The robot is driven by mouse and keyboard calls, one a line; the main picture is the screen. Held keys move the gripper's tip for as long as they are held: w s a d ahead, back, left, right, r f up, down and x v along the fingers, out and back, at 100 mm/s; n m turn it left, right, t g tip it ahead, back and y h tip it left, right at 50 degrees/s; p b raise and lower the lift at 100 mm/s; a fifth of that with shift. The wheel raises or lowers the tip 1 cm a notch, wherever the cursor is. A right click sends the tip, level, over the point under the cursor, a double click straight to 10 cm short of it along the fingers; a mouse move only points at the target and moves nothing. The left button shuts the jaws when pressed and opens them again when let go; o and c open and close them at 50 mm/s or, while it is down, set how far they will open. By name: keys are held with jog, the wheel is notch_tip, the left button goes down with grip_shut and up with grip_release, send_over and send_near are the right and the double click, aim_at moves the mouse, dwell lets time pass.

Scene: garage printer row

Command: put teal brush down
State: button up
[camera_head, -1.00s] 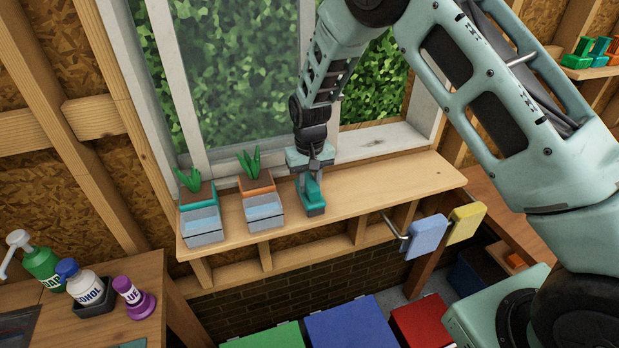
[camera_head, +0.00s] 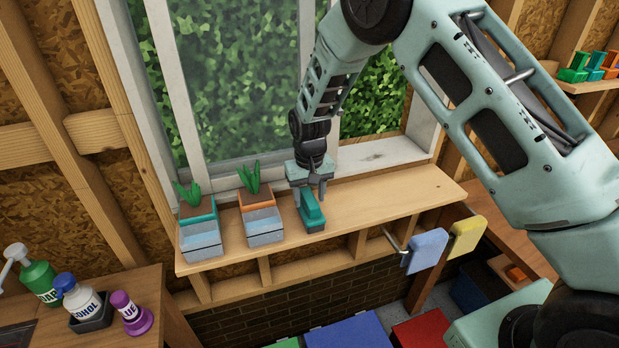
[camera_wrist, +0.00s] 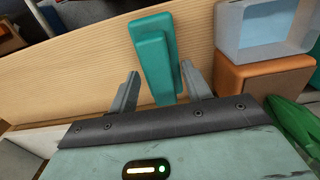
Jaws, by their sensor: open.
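The teal brush (camera_head: 311,207) rests on the wooden window shelf (camera_head: 390,200), to the right of the two planters. In the wrist view the brush (camera_wrist: 155,58) lies on the bare wood with its near end between my fingers. My gripper (camera_head: 313,195) is just above and behind the brush. In the wrist view my gripper (camera_wrist: 163,82) is open, its two fingers standing apart on either side of the brush, with gaps showing beside it.
A teal-rimmed planter (camera_head: 199,230) and an orange-rimmed planter (camera_head: 262,220) stand left of the brush. The shelf to the right is clear. Blue (camera_head: 427,251) and yellow (camera_head: 467,236) cloths hang below the shelf. Bottles stand on the bench (camera_head: 150,285) at lower left.

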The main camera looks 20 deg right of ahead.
aim_at(310, 197)
notch_tip(310, 197, up, 11)
jog(key=b, duration=0.5)
jog(key=s+a+r+n+y, duration=0.15)
jog(key=s+a, duration=0.25)
jog(key=s, duration=0.4)
jog(key=s+a+r+n, duration=0.2)
jog(key=s+a, duration=0.2)
jog(key=s, duration=0.5)
jog(key=s+d+f+n, duration=0.1)
jog(key=s+n, duration=0.3)
jog(key=s, duration=1.4)
jog(key=shift+d+h, duration=0.3)
jog(key=shift+h, duration=0.15)
